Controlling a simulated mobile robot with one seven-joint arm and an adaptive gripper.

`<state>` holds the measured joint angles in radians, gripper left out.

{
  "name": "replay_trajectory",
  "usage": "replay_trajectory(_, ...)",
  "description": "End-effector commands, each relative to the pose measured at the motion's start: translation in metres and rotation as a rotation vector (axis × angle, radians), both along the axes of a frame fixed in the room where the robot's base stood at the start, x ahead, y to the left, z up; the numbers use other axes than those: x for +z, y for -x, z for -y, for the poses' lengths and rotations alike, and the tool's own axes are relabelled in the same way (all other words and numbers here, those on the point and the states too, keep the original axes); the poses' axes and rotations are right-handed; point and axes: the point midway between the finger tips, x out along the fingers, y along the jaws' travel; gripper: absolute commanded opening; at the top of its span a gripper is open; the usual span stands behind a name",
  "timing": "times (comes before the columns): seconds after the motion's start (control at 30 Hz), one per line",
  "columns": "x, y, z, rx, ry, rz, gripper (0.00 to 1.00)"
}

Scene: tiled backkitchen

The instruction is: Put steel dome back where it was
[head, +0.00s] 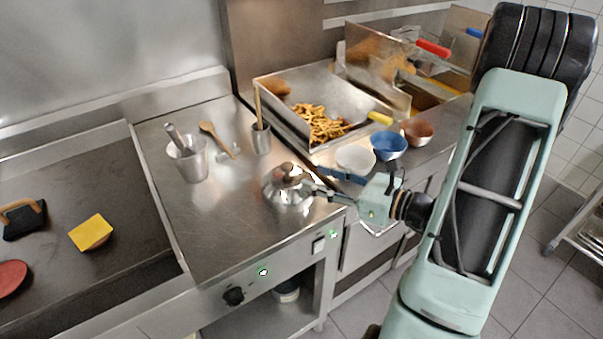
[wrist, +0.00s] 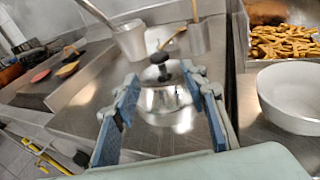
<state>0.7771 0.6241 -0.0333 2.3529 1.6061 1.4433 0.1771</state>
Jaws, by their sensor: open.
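The steel dome (head: 287,192) sits on the steel counter (head: 230,225), near its right front part. It has a dark knob on top. In the wrist view the dome (wrist: 165,103) lies between and just beyond the fingers of my gripper (wrist: 160,115). The two blue-padded fingers are spread apart, one on each side of it. In the head view my gripper (head: 318,190) reaches in from the right, its fingertips close to the dome and partly overlapping it. I cannot tell whether a finger touches the dome.
To the right are a white bowl (head: 355,158), a blue bowl (head: 389,146) and a tray of fries (head: 300,95). The counter's left front is clear.

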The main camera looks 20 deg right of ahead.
Motion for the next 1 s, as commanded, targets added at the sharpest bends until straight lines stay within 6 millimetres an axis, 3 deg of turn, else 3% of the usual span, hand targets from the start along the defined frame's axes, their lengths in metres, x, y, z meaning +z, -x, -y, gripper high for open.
replay_trajectory(0.23,0.004,0.020,0.017,0.000,-0.001,0.001,0.40)
replay_trajectory(0.77,0.004,0.021,0.018,0.004,0.005,0.000,0.40)
replay_trajectory(0.87,0.003,0.021,0.014,0.034,0.057,-0.002,0.40)
replay_trajectory(1.0,-0.004,0.022,0.005,0.141,0.266,-0.005,0.40)
